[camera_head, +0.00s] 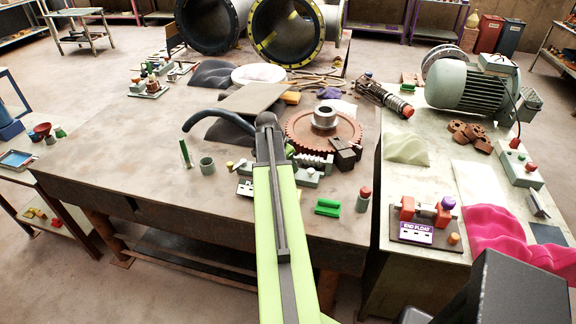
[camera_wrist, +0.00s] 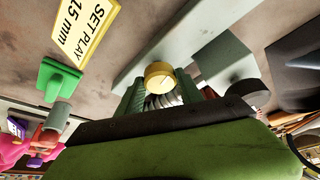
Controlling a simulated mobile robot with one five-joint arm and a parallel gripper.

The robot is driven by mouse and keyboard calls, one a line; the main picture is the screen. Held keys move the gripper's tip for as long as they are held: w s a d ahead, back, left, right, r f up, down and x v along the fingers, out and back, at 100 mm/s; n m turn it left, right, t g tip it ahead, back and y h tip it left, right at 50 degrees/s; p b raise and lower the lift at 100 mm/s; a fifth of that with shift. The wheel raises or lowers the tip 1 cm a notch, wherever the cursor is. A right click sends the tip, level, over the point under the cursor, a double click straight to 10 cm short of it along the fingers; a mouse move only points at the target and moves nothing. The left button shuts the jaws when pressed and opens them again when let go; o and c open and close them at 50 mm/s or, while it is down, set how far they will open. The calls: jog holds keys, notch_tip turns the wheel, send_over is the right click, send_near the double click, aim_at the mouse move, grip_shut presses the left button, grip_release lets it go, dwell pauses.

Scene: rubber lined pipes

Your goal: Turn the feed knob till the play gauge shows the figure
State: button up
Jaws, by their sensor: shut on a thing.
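In the wrist view my gripper (camera_wrist: 160,91) has its green jaws closed around a ribbed grey knob with a brass face (camera_wrist: 159,75), which I take as the feed knob. A short dark line marks that face. A yellow-edged card (camera_wrist: 83,28) reads "SET PLAY" and ".15 mm", its start near the picture edge. In the head view my arm covers most of the gripper, beside a grey worm screw (camera_head: 313,160) and a large rust-red gear wheel (camera_head: 322,133). I cannot make out a play gauge reading in either view.
A green block (camera_head: 327,207) and a red-capped grey cylinder (camera_head: 363,199) stand right of my arm. A dark block (camera_head: 345,153) lies against the wheel. An "END FLOAT" fixture (camera_head: 417,234) sits on the right bench. The table's front left is mostly clear.

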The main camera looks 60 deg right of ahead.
jog(key=shift+s, duration=0.2)
jog(key=o, duration=1.4)
jog(key=p+v, duration=1.6)
jog(key=v, duration=0.1)
jog(key=shift+w+r, duration=0.15)
jog(key=shift+r, duration=0.05)
